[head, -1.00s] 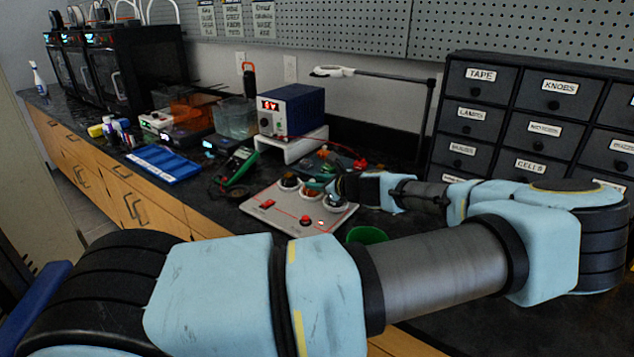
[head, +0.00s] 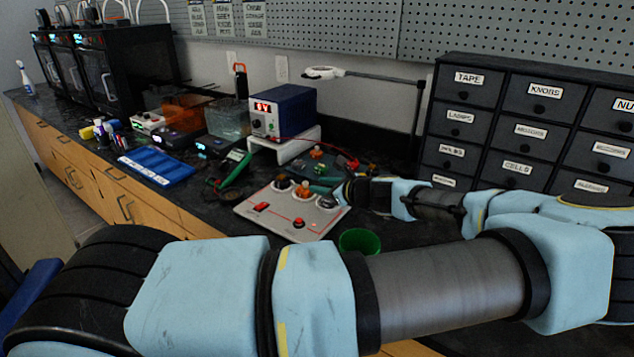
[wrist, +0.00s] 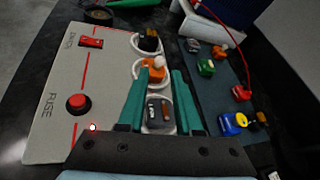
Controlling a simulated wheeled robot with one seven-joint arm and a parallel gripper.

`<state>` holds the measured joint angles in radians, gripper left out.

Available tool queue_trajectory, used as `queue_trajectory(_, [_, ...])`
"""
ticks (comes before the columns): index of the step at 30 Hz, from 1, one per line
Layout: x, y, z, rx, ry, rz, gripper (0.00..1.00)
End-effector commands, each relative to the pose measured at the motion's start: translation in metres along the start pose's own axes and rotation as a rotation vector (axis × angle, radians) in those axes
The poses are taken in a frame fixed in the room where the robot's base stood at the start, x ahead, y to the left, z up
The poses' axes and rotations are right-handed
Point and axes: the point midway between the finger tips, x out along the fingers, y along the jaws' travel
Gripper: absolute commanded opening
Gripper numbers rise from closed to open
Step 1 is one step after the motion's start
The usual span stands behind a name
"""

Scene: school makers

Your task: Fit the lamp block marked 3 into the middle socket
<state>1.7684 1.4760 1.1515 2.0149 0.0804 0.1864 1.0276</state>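The fuse board (head: 262,222), a light grey panel, has three white-ringed sockets in a row. An orange block with a pale bulb (wrist: 153,73) stands in the middle socket; it also shows in the head view (head: 303,190). I cannot read a number on it. A black block (wrist: 148,42) is in the far socket and a dark grey block (wrist: 158,110) in the near one. My gripper (wrist: 162,73) has two green fingers, spread apart above the board. The left fingertip overlaps the orange block in view; the right one is clear of it. It also shows in the head view (head: 322,187).
A dark mat (wrist: 217,82) beside the board holds several small coloured blocks. A green cup (head: 360,241) stands close by my arm. Labelled drawers (head: 530,130) stand at the right.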

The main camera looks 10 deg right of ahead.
Motion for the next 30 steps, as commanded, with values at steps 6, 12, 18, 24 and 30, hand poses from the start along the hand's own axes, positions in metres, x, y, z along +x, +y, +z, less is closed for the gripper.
queue_trajectory(6, [-0.018, -0.001, 0.001, 0.001, 0.001, 0.0, 0.34])
queue_trajectory(12, [-0.033, 0.0, 0.002, 0.0, 0.001, 0.0, 0.34])
queue_trajectory(18, [-0.048, -0.001, 0.002, 0.0, 0.001, 0.0, 0.34])
queue_trajectory(24, [-0.053, 0.0, 0.001, 0.0, 0.0, 0.001, 0.34])
queue_trajectory(30, [-0.053, 0.0, 0.0, 0.0, 0.0, 0.001, 0.34])
